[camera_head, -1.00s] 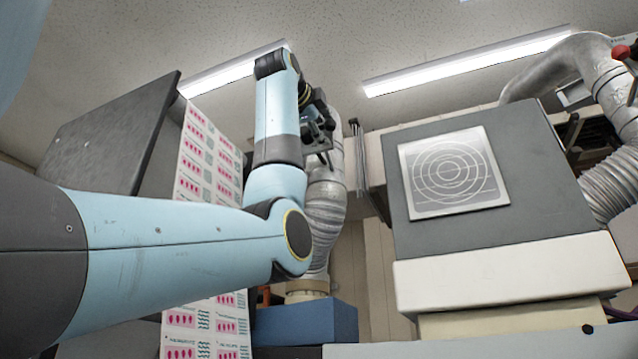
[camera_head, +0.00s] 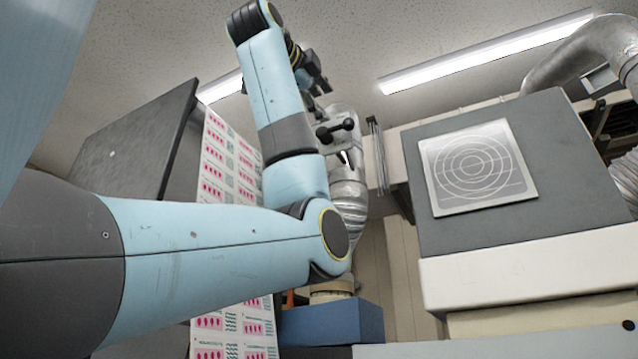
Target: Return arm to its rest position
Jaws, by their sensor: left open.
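My left arm comes in from the left, pale blue with dark grey joints, and bends upward at an elbow. My left gripper (camera_head: 338,140) is black and shows just right of the upright forearm, partly behind it. Its jaws are open and I see nothing between them. It is in the air, in front of the silver duct and left of the grey machine housing. My right gripper is not in view.
A printed web (camera_head: 231,165) with pink marks runs down behind my arm, beside a dark panel (camera_head: 135,140). A silver duct (camera_head: 350,190) rises behind the gripper. A grey machine housing (camera_head: 450,235) with a vent plate (camera_head: 478,167) stands right. A blue block (camera_head: 335,323) sits below.

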